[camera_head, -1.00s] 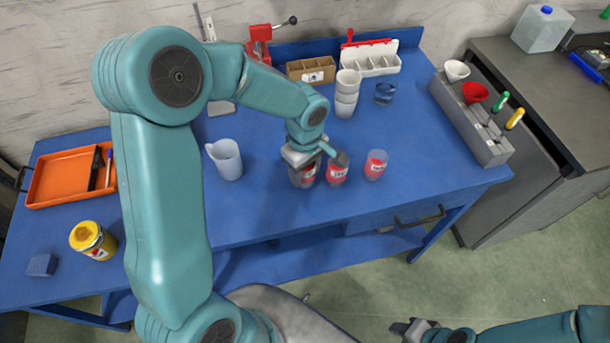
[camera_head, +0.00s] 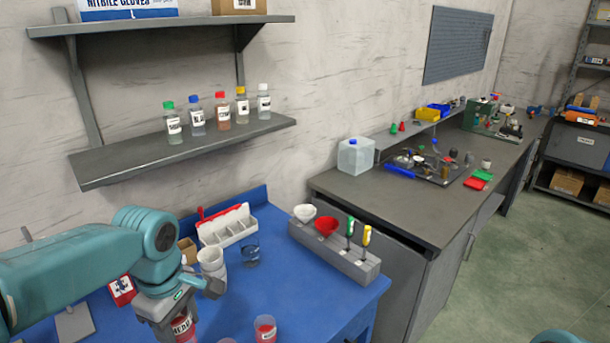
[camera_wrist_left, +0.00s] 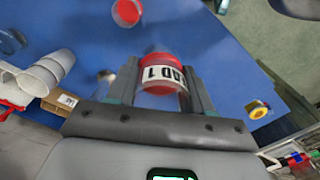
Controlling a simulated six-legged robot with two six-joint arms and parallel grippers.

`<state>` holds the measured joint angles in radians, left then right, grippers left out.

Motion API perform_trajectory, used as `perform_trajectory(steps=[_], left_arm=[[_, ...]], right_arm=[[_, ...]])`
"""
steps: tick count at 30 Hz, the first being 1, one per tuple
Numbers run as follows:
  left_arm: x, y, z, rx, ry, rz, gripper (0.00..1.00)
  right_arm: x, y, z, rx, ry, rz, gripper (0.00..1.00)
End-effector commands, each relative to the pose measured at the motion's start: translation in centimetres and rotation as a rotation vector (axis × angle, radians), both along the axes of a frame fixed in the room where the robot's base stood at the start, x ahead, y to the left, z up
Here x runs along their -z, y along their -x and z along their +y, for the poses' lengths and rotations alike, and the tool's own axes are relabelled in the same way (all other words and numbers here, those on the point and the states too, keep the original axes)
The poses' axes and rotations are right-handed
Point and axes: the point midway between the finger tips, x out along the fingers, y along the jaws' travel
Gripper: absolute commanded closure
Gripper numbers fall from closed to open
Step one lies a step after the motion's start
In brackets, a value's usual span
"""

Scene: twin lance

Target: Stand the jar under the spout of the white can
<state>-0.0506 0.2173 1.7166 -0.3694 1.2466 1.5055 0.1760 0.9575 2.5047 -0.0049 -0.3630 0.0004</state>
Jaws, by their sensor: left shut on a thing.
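My left gripper (camera_head: 176,316) is shut on a jar (camera_head: 183,329) with red contents and a white label, low at the left of the head view. In the left wrist view the jar (camera_wrist_left: 162,62) sits between both fingers, its label partly readable as "AD 1". I cannot tell whether it is clear of the blue table. My right gripper is out of view.
Another red jar (camera_head: 265,329) stands close to the held one. White cups (camera_head: 211,265), a blue glass (camera_head: 251,252) and a grey rack (camera_head: 335,252) with funnels and screwdrivers stand on the blue table. A shelf (camera_head: 190,150) with several bottles hangs above.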

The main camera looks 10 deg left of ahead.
Motion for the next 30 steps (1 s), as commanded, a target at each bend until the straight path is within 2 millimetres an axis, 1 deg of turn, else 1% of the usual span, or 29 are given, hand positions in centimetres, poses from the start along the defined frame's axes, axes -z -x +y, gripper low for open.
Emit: perform_trajectory(steps=[2, 4, 7, 11, 12, 15, 18, 21, 24, 30], left_arm=[[1.5, -0.6, -1.2, 0.031, -0.001, 0.006, 0.78], [3.1, -1.5, -2.5, 0.108, 0.000, 0.008, 0.78], [5.0, -2.9, -4.1, 0.323, 0.000, 0.006, 0.78], [6.7, -4.5, -5.6, 0.632, 0.000, 0.003, 0.78], [7.1, -5.0, -5.9, 0.732, -0.001, 0.003, 0.78], [7.5, -6.0, -6.2, 0.959, -0.002, 0.000, 0.78], [7.4, -6.6, -6.3, 1.132, -0.002, -0.001, 0.78], [7.3, -6.8, -6.3, 1.249, -0.002, 0.001, 0.78], [7.3, -6.9, -6.3, 1.312, -0.002, 0.001, 0.78], [7.3, -6.9, -6.3, 1.333, -0.002, 0.001, 0.78]], right_arm=[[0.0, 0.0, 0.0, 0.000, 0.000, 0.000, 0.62], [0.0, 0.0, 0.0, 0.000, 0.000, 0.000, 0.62], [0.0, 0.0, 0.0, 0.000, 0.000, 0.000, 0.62], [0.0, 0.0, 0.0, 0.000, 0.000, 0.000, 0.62], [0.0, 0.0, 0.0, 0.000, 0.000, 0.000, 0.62], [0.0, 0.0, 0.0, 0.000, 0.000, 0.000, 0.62], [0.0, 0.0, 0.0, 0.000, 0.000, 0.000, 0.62], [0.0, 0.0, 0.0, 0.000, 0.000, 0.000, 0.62], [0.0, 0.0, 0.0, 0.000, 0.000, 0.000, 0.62], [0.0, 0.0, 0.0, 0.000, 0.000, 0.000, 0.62]])
